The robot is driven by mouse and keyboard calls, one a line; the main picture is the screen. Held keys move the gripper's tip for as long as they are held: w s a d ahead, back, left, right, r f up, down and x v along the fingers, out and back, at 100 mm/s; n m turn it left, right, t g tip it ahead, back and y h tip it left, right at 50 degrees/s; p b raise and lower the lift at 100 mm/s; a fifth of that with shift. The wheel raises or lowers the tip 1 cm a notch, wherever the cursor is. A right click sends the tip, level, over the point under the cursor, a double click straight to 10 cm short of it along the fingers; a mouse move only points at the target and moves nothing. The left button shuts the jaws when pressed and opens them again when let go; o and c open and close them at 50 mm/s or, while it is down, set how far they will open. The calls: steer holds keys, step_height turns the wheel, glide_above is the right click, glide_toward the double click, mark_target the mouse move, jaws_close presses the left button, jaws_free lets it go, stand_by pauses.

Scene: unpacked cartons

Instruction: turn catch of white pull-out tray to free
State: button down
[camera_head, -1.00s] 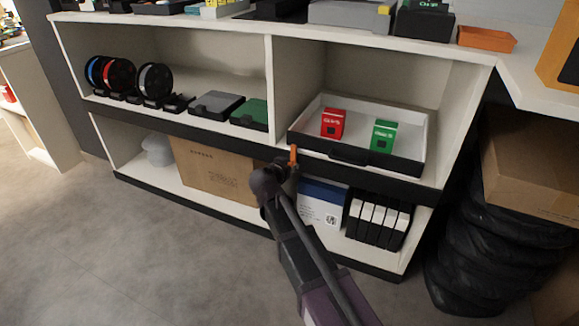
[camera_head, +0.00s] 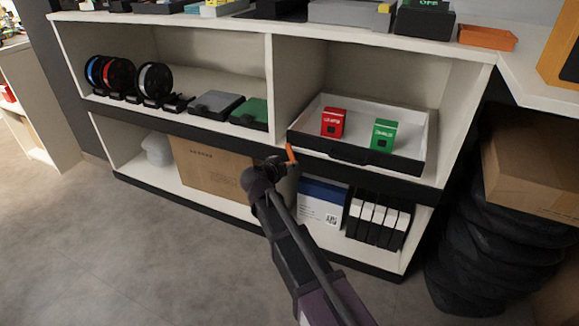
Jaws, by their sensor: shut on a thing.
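The white pull-out tray (camera_head: 408,119) with a dark front sits in the upper right compartment of the shelf unit. A red box (camera_head: 333,122) and a green box (camera_head: 382,135) stand upright in it. The orange catch (camera_head: 290,152) is at the tray's front left corner, tilted with its top leaning left. My gripper (camera_head: 285,164) is at the catch from the front and is shut on it. The fingers and the lower part of the catch are partly hidden by my gripper's own body.
A blue-and-white box (camera_head: 322,203) and several black-and-white binders (camera_head: 375,218) stand in the compartment below. A cardboard box (camera_head: 212,171) is at lower left. Black tyre-like rolls (camera_head: 490,240) are stacked at right. The floor (camera_head: 130,250) in front is clear.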

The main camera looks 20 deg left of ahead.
steer(key=n, duration=0.1)
steer(key=n+h+b, duration=0.2)
steer(key=n, duration=0.1)
steer(key=shift+w+a+f+t, duration=0.1)
steer(key=shift+a+f+t, duration=0.05)
steer(key=shift+f+t, duration=0.15)
steer(key=shift+r+n+t+h+b, duration=0.1)
steer(key=shift+n+t+h+b, duration=0.3)
steer(key=shift+n+h+b, duration=0.8)
steer(key=shift+n, duration=0.3)
steer(key=shift+c, duration=2)
jaws_free()
steer(key=shift+r+y+p, duration=0.1)
steer(key=shift+y+p, duration=0.3)
steer(key=shift+p, duration=0.05)
